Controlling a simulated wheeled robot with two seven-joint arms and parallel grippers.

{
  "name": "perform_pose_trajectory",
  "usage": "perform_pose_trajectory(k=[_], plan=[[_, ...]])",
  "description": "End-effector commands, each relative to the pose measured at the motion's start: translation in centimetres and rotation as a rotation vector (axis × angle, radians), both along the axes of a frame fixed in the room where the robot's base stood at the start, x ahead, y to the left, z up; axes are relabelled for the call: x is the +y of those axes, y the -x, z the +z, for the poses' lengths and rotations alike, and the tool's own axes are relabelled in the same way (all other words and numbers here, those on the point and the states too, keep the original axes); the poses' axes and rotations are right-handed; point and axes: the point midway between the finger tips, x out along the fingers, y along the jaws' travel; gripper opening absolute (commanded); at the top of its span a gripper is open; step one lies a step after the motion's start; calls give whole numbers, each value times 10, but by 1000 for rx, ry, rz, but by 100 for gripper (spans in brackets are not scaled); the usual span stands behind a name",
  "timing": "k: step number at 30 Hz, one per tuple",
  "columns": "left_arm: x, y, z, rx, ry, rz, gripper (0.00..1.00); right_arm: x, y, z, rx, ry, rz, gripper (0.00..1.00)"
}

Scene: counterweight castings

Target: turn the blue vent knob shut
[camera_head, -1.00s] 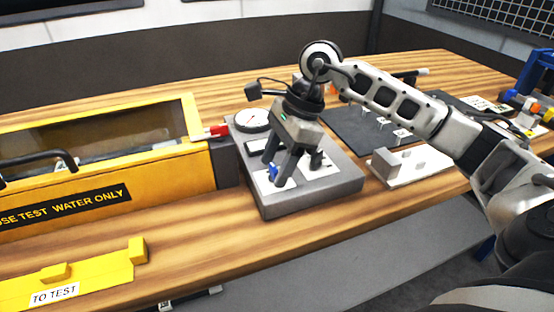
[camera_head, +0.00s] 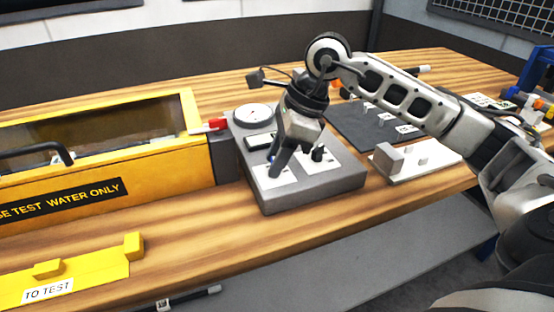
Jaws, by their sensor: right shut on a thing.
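The blue vent knob (camera_head: 270,157) sits on the left white plate of the grey control box, and only a sliver of it shows beside my fingers. My right gripper (camera_head: 275,172) points down over that plate, shut on the blue knob; its fingers hide most of the knob, so how far it is turned cannot be told. The grey control box (camera_head: 310,193) carries a round dial (camera_head: 253,116) at the back and a black knob (camera_head: 317,154) on a white plate to the right. My left gripper is not in view.
A yellow test tank (camera_head: 110,180) with a black handle stands left of the box; a red-handled valve (camera_head: 217,124) is between them. A white fixture (camera_head: 415,165) and a dark mat (camera_head: 350,130) lie to the right.

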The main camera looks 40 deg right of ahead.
Motion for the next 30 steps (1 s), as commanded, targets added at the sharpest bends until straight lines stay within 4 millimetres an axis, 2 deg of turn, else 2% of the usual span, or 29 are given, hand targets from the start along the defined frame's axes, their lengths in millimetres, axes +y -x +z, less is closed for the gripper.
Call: perform_pose_trajectory(k=[30], plan=[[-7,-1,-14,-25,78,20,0,5,2,0,-5,0,-956,8]])
